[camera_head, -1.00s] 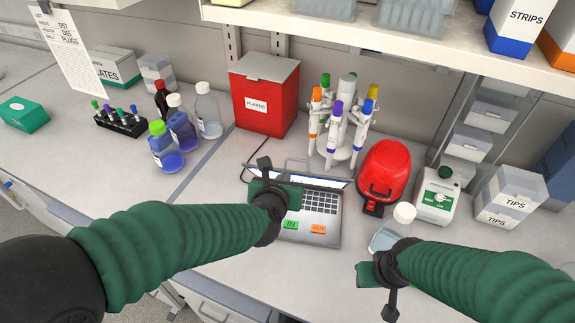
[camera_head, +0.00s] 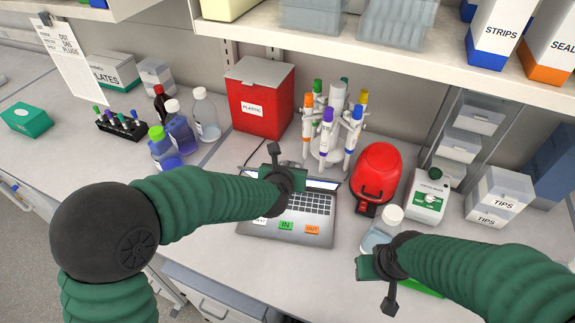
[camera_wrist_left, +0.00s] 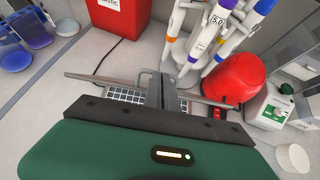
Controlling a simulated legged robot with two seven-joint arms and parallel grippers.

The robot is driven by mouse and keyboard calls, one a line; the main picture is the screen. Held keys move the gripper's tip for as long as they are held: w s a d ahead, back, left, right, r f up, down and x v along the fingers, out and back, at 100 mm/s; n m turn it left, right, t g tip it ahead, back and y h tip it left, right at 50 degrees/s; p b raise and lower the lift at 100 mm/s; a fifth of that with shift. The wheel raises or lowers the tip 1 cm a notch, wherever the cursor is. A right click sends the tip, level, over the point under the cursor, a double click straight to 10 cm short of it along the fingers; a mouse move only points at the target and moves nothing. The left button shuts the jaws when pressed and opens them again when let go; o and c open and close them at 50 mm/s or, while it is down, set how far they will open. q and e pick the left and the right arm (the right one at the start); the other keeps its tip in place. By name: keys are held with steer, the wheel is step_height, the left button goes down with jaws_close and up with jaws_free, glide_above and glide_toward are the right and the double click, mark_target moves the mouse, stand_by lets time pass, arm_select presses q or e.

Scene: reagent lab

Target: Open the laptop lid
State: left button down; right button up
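The grey laptop (camera_head: 258,228) sits on the bench with its keyboard facing up, and orange and green labels show near its front edge. Its lid is partly raised; a thin bright strip of screen (camera_head: 324,184) shows behind the keyboard. In the left wrist view the lid (camera_wrist_left: 98,81) looks like a thin, nearly edge-on grey bar. My left gripper (camera_head: 273,155) is over the lid's edge, its fingers close together; whether they touch the lid I cannot tell. My right gripper (camera_head: 389,297) hangs right of the laptop, apart from it; its finger gap is unclear.
A red plastic bin (camera_head: 262,112), a pipette stand (camera_head: 325,145) and a red device (camera_head: 377,172) stand behind the laptop. A small bottle (camera_head: 378,237) is by my right gripper. Bottles (camera_head: 181,132) stand at left; a shelf (camera_head: 380,62) overhangs the back.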

arm_select(q)
steer(key=shift+g, duration=0.5)
steer(key=w+r+p, duration=0.1)
steer(key=p, duration=0.1)
steer(key=w+d+r+p, duration=0.1)
steer(key=w+p, duration=0.1)
steer(key=p, duration=0.1)
steer(key=shift+d+r, duration=0.1)
steer(key=shift+r, duration=0.1)
steer(key=w+d+p, duration=0.1)
steer(key=w+p, duration=0.6)
steer(key=w, duration=0.2)
steer(key=shift+w+d+r, duration=0.15)
steer(key=shift+d+r, duration=0.05)
steer(key=shift+r, duration=0.15)
steer(key=shift+a, duration=0.35)
